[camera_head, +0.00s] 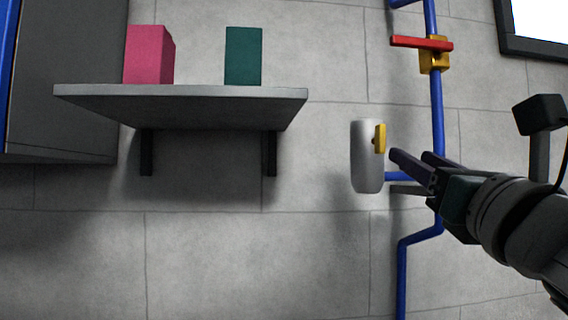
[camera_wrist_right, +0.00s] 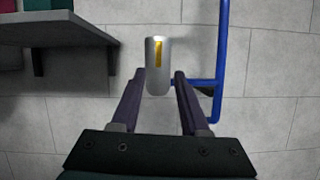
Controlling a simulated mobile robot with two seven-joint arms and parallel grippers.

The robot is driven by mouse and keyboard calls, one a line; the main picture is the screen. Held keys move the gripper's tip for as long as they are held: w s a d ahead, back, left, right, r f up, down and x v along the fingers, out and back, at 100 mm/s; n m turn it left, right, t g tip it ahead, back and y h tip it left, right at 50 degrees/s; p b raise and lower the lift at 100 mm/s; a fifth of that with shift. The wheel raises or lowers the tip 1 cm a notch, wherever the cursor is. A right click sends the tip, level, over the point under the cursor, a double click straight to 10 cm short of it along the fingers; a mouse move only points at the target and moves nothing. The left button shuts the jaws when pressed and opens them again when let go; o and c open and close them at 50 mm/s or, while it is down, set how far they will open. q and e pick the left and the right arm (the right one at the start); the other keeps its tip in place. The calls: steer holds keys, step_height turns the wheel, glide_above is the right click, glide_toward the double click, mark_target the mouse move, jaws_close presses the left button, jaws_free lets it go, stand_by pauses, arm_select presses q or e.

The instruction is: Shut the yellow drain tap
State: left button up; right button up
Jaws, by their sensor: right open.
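The yellow drain tap (camera_head: 379,138) is a small upright lever on a grey-white cylinder (camera_head: 366,170) beside the blue pipe. In the right wrist view the tap (camera_wrist_right: 158,57) stands vertical on the front of the cylinder (camera_wrist_right: 158,83). My right gripper (camera_head: 408,156) comes in from the right, its fingertips close to the right of the tap in the head view. In the wrist view its two fingers (camera_wrist_right: 164,75) are apart, with the lower cylinder seen between them and the tap just above. Nothing is held. My left gripper is out of view.
A blue pipe (camera_head: 437,110) runs down the wall right of the cylinder. A red lever (camera_head: 421,43) on a yellow valve body (camera_head: 434,62) is higher up. A grey shelf (camera_head: 180,92) at left carries a pink box (camera_head: 146,56) and a green box (camera_head: 243,56).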

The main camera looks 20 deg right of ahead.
mark_target(383, 138)
steer(key=shift+n, duration=0.3)
steer(key=p+x, duration=0.1)
steer(key=x, duration=0.1)
steer(key=p+x, duration=0.1)
steer(key=x, duration=0.2)
steer(key=p+x, duration=0.2)
steer(key=x, duration=0.1)
steer(key=shift+a+r, duration=0.15)
steer(key=shift+r, duration=0.25)
steer(key=shift+w+r+p, duration=0.15)
steer(key=shift+w+p, duration=0.15)
steer(key=shift+w, duration=0.55)
steer(key=shift+d, duration=0.25)
jaws_close()
